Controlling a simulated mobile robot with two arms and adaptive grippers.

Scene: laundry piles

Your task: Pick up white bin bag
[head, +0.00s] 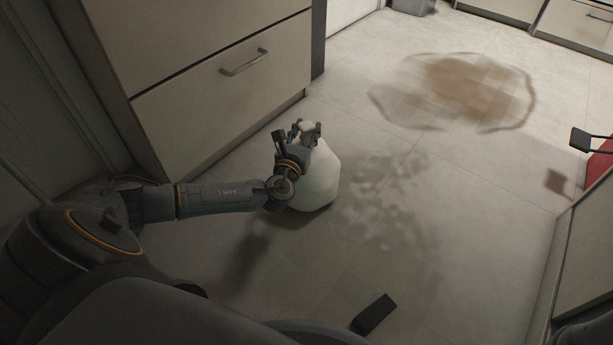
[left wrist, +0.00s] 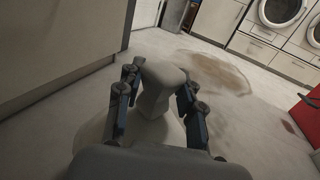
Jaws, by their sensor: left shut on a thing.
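The white bin bag (head: 318,178) is a pale, rounded bag with a narrow gathered neck, upright in front of the drawer cabinet in the head view. My left gripper (head: 305,130) is shut on the neck at its top. In the left wrist view the bag's neck (left wrist: 158,88) stands between the two fingers of the left gripper (left wrist: 156,80), with the wide body below. The arm hides part of the bag's left side. I cannot tell whether its bottom touches the floor.
A drawer cabinet (head: 215,100) stands close to the left of the bag. A brown stain (head: 470,88) and darker grey smudges (head: 390,195) mark the tiled floor. A black block (head: 374,314) lies near the front. A red object (head: 600,165) is at the right edge. Washing machines (left wrist: 283,10) stand at the back.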

